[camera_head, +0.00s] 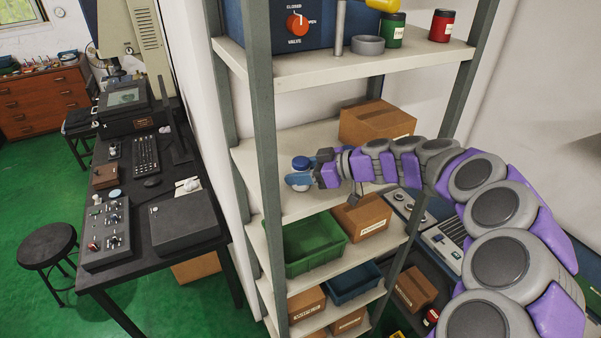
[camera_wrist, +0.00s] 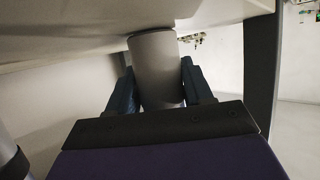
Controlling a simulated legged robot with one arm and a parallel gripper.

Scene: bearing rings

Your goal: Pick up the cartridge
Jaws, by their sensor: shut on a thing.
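The cartridge (camera_wrist: 157,70) shows in the wrist view as a plain pale grey cylinder between the two dark blue fingers of my gripper (camera_wrist: 158,85). The fingers press on it from both sides. Its far end is close to a pale board; I cannot tell if they touch. In the head view my gripper (camera_head: 300,180) is at the left end of my arm, over the middle shelf. A small round blue and white thing (camera_head: 301,163) shows right beside the fingers; I cannot tell whether it is part of the cartridge.
The shelf rack (camera_head: 262,130) has upright posts close to my gripper. A cardboard box (camera_head: 377,121) stands behind on the middle shelf (camera_head: 275,160). A green bin (camera_head: 313,245) is below. The top shelf carries a valve box (camera_head: 297,25), a grey ring (camera_head: 368,45) and cans.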

